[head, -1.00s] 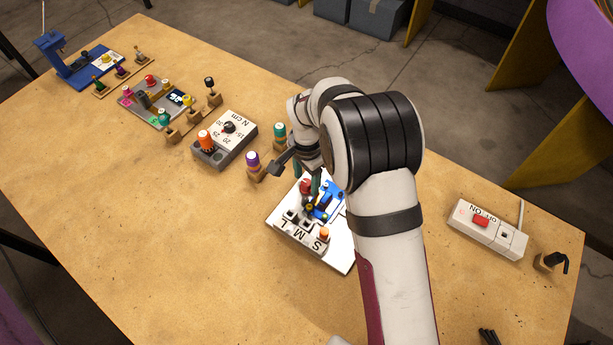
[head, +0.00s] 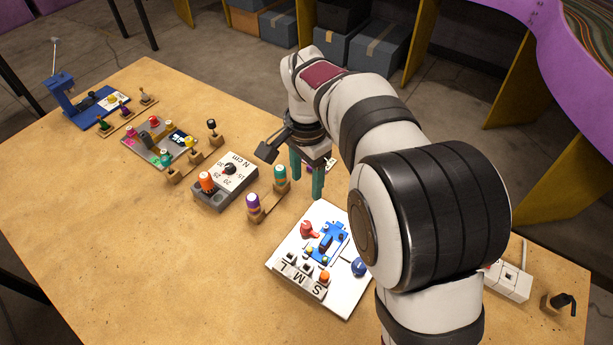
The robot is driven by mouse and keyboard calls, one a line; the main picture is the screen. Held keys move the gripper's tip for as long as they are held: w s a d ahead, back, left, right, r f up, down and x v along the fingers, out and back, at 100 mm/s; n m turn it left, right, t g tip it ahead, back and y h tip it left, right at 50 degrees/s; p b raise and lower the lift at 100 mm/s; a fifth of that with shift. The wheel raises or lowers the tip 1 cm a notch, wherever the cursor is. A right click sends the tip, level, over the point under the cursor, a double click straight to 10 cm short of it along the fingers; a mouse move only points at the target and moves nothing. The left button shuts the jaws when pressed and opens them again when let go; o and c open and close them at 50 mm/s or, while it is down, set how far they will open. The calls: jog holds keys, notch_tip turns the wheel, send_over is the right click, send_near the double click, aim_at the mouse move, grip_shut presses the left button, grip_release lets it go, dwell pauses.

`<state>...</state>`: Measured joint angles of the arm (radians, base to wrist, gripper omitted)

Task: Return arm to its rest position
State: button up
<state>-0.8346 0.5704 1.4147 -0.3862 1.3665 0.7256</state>
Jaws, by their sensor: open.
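My gripper (head: 306,178) shows in the head view with its two teal fingers apart and nothing between them. It points down and hangs over the far part of the table, beyond the white board. The white board (head: 345,300) carries a blue fixture (head: 328,242), a red knob (head: 307,229), a blue knob (head: 359,267) and a grey-white block marked S, M, L (head: 301,280). My arm covers the area right of the board.
A teal-topped peg (head: 280,178) and a purple-topped peg (head: 253,207) stand left of my gripper. A torque box (head: 226,182) is farther left. A power strip (head: 510,281) is partly behind my arm. The front-left table (head: 140,240) is clear.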

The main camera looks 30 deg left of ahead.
dwell(0.3)
jog(key=d+r, duration=0.5)
jog(key=d, duration=0.7)
jog(key=s+d+r+m+y, duration=0.1)
jog(key=s+d, duration=0.3)
jog(key=d, duration=0.3)
jog(key=s+d+m, duration=0.1)
jog(key=s+d, duration=0.3)
jog(key=d, duration=0.3)
jog(key=s+d+f, duration=0.2)
jog(key=s+d, duration=0.2)
jog(key=s, duration=0.5)
jog(key=shift+s+d+f+y, duration=0.2)
jog(key=shift+s+f+y, duration=0.2)
